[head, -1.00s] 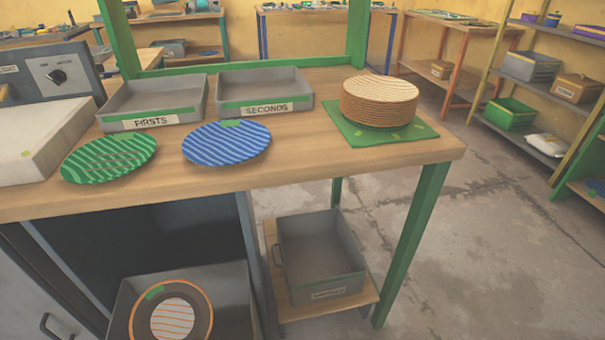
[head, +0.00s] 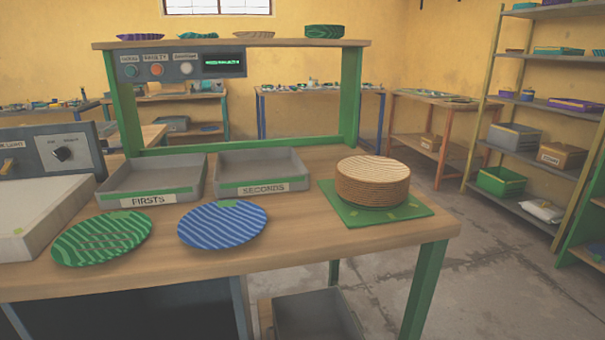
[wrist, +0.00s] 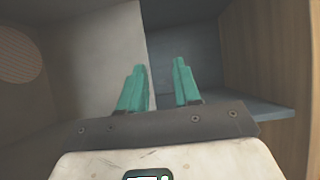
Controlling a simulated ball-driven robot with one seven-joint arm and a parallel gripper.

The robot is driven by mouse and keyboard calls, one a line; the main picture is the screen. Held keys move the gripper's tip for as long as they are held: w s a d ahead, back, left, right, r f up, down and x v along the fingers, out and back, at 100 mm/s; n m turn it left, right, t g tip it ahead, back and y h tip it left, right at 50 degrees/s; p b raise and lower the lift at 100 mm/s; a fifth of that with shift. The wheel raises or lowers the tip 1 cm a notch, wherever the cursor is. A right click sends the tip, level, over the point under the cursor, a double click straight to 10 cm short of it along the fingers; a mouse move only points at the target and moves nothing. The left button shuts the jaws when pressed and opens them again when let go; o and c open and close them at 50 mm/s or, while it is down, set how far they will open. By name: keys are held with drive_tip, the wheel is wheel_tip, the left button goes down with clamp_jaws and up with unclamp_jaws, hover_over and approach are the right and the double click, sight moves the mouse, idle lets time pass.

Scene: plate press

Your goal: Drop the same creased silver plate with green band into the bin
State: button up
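No silver plate with a green band shows in either view. My gripper (wrist: 159,68) shows in the wrist view with its two teal fingers apart and nothing between them; it is not in the head view. A grey bin (head: 312,318) stands on a low shelf under the bench's right part, cut off by the lower edge of the head view. I cannot tell from this whether it is the task's bin, and its front is out of view. On the bench lie a green striped plate (head: 101,240) and a blue striped plate (head: 222,226).
Trays marked FIRSTS (head: 150,201) and SECONDS (head: 262,188) stand behind the plates. A round brown ridged stack (head: 372,183) sits on a green mat (head: 410,209) at right. A wooden panel (wrist: 266,60) borders grey surfaces around my gripper.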

drive_tip(key=p+v, duration=0.1)
drive_tip(key=v, duration=0.9)
